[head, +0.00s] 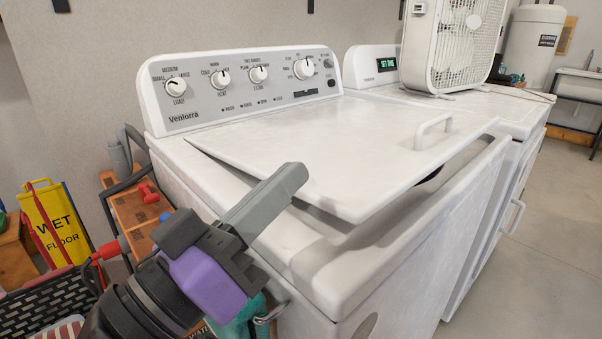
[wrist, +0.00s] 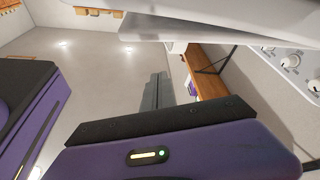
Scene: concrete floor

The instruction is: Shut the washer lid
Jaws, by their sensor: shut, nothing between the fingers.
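The white washer (head: 375,270) stands in the middle of the head view. Its lid (head: 330,150) is nearly level but ajar, with its front edge raised a little above the washer's rim and a dark gap showing below. A white handle (head: 433,131) sits on the lid near its right end. My gripper (head: 293,176) is shut and empty at the lid's left front corner; I cannot tell whether it touches the lid. In the wrist view the shut grey fingers (wrist: 156,90) point away below a white panel edge, probably the lid.
The control panel (head: 240,85) rises behind the lid. A second white machine with a box fan (head: 460,45) on top stands to the right. Floor is clear at right.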

